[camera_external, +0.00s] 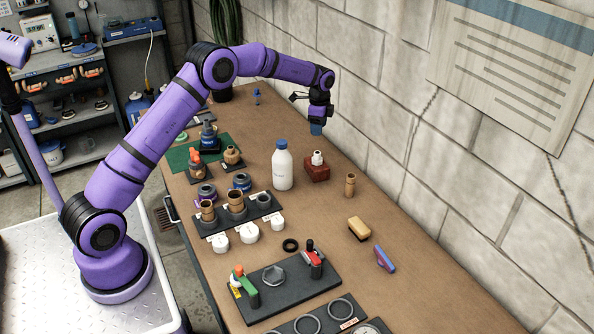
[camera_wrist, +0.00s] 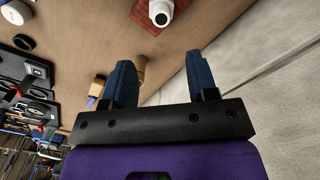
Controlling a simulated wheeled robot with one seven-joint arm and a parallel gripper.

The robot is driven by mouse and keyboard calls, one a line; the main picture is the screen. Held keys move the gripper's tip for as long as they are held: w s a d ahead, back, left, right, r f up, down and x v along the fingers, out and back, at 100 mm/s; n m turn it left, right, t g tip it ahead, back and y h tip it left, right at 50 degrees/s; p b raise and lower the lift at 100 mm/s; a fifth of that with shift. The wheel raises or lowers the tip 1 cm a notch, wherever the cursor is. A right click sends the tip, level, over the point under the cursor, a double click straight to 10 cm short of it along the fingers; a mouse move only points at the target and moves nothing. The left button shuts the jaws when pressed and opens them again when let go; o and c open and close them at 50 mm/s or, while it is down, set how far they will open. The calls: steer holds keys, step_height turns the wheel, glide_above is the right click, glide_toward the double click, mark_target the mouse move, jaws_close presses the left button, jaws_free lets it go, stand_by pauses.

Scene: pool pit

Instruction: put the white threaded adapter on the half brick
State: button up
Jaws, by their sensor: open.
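The white threaded adapter (camera_external: 318,158) stands upright on top of the red half brick (camera_external: 318,174), near the wall side of the bench. In the wrist view the adapter (camera_wrist: 160,12) and the brick (camera_wrist: 144,27) show at the top edge, partly cut off. My gripper (camera_external: 316,130) is above the bench, just beyond the brick in the external view and apart from the adapter. Its two blue fingers (camera_wrist: 159,65) are spread with nothing held between them. A tan cylinder shows past the fingers, farther away.
A white bottle with a blue cap (camera_external: 282,167) stands left of the brick. The tan cylinder (camera_external: 350,185) stands to its right. A yellow-brown sponge (camera_external: 359,228) and several fittings in black holders (camera_external: 265,225) lie nearer. The block wall (camera_external: 390,125) runs close behind.

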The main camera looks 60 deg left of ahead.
steer(key=s+d+r+n+t, duration=0.1)
steer(key=s+d+r, duration=0.3)
steer(key=r, duration=0.5)
steer(key=s+d+r+n, duration=0.1)
steer(key=s+d+r, duration=0.35)
steer(key=r, duration=0.35)
steer(key=s+d+r+n+t, duration=0.1)
steer(key=s+d+r, duration=0.2)
steer(key=s+r, duration=0.3)
steer(key=s+d+r+n+t, duration=0.1)
steer(key=s+d+r, duration=0.25)
steer(key=s, duration=0.45)
steer(key=s+d+r+n+t, duration=0.1)
steer(key=s+d+r, duration=0.1)
steer(key=s, duration=0.6)
steer(key=s+d+r+n, duration=0.1)
steer(key=s+d+n, duration=0.1)
steer(key=s, duration=0.6)
steer(key=s+d+f+n, duration=0.1)
steer(key=s+f, duration=0.1)
steer(key=s, duration=0.6)
steer(key=s+d+f+n+t, duration=0.1)
steer(key=s+d+f, duration=0.1)
steer(key=s, duration=0.6)
steer(key=shift+f, duration=0.55)
